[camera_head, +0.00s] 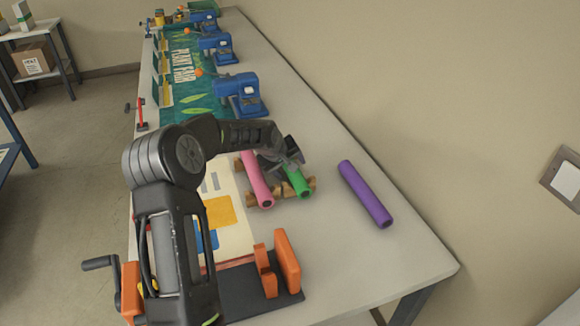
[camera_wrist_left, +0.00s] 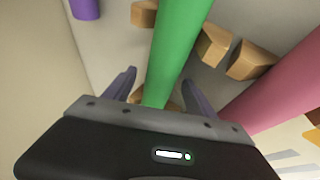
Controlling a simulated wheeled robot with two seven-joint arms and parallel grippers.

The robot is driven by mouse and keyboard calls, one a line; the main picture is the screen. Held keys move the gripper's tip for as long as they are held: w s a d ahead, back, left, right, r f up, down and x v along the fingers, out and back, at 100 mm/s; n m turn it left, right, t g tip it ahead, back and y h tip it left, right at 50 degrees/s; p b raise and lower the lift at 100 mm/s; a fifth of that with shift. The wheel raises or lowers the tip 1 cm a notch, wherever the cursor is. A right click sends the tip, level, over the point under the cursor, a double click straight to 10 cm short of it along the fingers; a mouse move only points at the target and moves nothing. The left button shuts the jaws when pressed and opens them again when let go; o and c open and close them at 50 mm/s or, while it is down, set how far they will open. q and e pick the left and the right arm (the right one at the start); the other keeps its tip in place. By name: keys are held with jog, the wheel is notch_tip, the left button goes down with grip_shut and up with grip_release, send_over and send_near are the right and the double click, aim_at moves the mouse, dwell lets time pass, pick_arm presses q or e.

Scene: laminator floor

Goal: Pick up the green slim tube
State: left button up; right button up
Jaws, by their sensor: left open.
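The green slim tube (camera_head: 298,181) lies on wooden blocks on the table, beside a pink tube (camera_head: 255,178). My left gripper (camera_head: 285,155) is over the green tube's far part and hides some of it. In the left wrist view the green tube (camera_wrist_left: 178,50) runs between the two open fingers (camera_wrist_left: 160,88), one finger on each side. I cannot tell whether the fingers touch it. The pink tube (camera_wrist_left: 280,95) lies to the right in that view. My right gripper is in neither view.
A purple tube (camera_head: 366,194) lies on the table to the right. Wooden cradle blocks (camera_wrist_left: 213,46) sit beside the green tube. An orange-sided device (camera_head: 287,262) stands at the near edge. Blue machines (camera_head: 242,95) stand farther back.

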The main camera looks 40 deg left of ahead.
pick_arm(q)
jog(key=shift+c, duration=0.2)
grip_shut()
dwell(0.5)
jog(key=shift+r, duration=0.1)
notch_tip(320, 180, up, 10)
jog(key=shift+f+b, duration=0.1)
jog(key=shift+b, duration=0.65)
